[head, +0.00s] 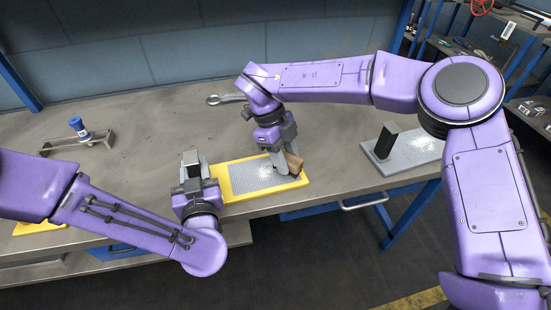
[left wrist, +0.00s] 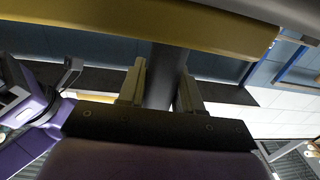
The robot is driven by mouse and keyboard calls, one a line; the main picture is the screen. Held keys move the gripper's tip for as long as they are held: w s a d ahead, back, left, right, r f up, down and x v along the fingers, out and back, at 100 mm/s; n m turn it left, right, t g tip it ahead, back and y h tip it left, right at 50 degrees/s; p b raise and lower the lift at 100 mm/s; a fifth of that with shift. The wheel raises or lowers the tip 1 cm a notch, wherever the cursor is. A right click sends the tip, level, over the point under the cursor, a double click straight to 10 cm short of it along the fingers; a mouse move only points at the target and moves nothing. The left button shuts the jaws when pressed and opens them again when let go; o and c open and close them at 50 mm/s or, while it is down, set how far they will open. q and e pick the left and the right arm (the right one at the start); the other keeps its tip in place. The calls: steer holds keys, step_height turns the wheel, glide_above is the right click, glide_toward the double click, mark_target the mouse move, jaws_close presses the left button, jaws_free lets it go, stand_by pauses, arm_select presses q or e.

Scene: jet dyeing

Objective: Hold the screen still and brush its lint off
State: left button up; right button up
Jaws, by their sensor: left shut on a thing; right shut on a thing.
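A grey mesh screen (head: 250,176) lies in a yellow frame (head: 232,198) near the front of the bench, with white lint (head: 281,164) toward its right end. My left gripper (head: 192,160) is at the screen's left end. In the left wrist view, its fingers (left wrist: 160,88) are shut on a dark upright handle (left wrist: 166,65); the yellow frame shows above it. My right gripper (head: 284,150) is shut on a brown brush (head: 294,162) at the screen's right end. The brush's lower side is partly hidden, so contact with the mesh is unclear.
A second grey screen (head: 405,159) with a black handle (head: 386,141) and white lint lies to the right. A metal bracket (head: 70,146) with a blue-topped item (head: 78,126) stands at left. A wrench (head: 224,98) lies behind. The bench between is clear.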

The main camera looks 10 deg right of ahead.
steer(key=shift+s+a, duration=0.15)
steer(key=shift+a, duration=1.7)
steer(key=shift+s+a, duration=0.1)
steer(key=shift+a, duration=1.75)
steer(key=shift+w+d, duration=0.45)
steer(key=shift+w, duration=0.05)
steer(key=shift+w+d, duration=0.15)
steer(key=shift+d, duration=3.15)
steer(key=shift+s+a, duration=0.2)
steer(key=shift+a, duration=3.35)
steer(key=shift+a+r, duration=0.1)
steer(key=shift+a, duration=0.1)
step_height(320, 180, up, 8)
